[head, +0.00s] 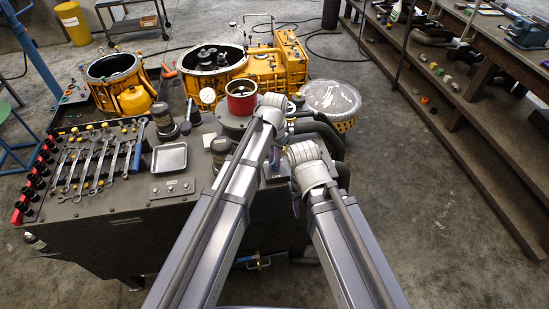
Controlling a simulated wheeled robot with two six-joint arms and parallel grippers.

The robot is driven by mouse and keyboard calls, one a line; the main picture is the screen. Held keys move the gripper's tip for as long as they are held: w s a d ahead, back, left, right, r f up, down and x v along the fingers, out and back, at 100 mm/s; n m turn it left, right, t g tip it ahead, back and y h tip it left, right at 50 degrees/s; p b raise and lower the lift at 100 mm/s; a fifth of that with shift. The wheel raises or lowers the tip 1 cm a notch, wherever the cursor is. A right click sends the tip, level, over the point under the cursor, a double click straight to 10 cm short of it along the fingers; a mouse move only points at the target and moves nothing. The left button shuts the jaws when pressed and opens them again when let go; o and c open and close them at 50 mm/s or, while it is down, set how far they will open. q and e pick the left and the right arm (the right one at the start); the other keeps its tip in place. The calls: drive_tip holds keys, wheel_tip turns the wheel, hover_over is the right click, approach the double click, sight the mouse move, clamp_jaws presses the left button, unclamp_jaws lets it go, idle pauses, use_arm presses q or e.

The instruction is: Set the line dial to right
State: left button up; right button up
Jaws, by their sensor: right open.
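A small panel with knobs (172,188) sits at the front of the grey bench top, left of my left arm. Neither is seen holding anything.
Several wrenches (95,160) and a metal tray (169,158) lie on the bench's left. A red-rimmed cylinder (241,97) stands close to my left wrist. Yellow housings (285,60) stand behind, dark hoses (325,130) at right. A wooden workbench (480,60) is far right, with clear floor between.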

use_arm(q)
drive_tip(key=o, duration=0.4)
drive_tip(key=shift+r, duration=0.2)
wheel_tip(320, 180, up, 8)
drive_tip(key=p, duration=0.8)
drive_tip(key=shift+f, duration=0.3)
drive_tip(key=s, duration=0.6)
drive_tip(key=s+a+f+n+b, duration=0.1)
drive_tip(key=s, duration=0.5)
drive_tip(key=s+a+f+n+y+b, duration=0.1)
drive_tip(key=s, duration=0.5)
drive_tip(key=shift+s, duration=0.1)
